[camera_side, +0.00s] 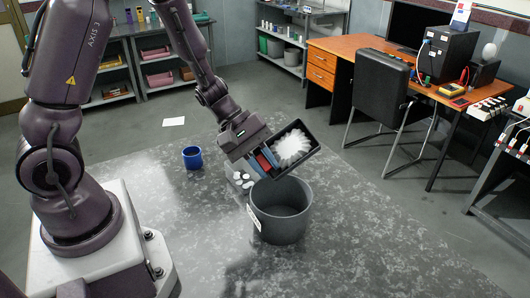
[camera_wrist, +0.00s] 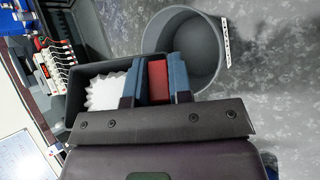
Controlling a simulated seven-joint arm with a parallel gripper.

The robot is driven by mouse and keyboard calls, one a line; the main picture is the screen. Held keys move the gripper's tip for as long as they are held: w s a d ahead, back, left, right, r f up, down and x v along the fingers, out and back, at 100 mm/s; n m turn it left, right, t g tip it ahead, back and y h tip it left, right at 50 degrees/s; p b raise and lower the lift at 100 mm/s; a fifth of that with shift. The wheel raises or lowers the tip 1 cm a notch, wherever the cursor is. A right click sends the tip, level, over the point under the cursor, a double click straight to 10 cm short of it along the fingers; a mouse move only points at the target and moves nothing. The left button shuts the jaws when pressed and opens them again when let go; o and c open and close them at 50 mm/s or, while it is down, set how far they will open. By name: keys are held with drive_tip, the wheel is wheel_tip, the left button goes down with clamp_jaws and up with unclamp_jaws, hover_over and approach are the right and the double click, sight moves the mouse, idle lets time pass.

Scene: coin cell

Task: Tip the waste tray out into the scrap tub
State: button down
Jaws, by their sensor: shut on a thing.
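The dark waste tray (camera_side: 309,137) is held in the air, tilted, just above and behind the scrap tub's rim. A white fluted piece (camera_side: 293,147) sits in it and also shows in the wrist view (camera_wrist: 107,92). My gripper (camera_side: 264,161) is shut on the tray; in the wrist view its blue fingers (camera_wrist: 158,80) close on a red part, seemingly the tray's grip. The grey scrap tub (camera_side: 282,232) stands upright on the table, with a white label on its side. Its visible inside looks empty; part of its floor is hidden.
A blue cup (camera_side: 192,158) stands on the speckled grey table (camera_side: 370,240), left of the tub. The table right of the tub is clear. A black chair (camera_side: 379,95) and a desk stand beyond.

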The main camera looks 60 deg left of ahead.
drive_tip(key=shift+f+m+t+y, duration=0.65)
drive_tip(key=shift+f+t+y, duration=0.3)
drive_tip(key=shift+f, duration=0.25)
drive_tip(key=shift+f+m+t+y, duration=0.65)
drive_tip(key=shift+f+t+y, duration=0.3)
drive_tip(key=shift+f, duration=0.2)
drive_tip(key=shift+a, duration=0.1)
idle(1.0)
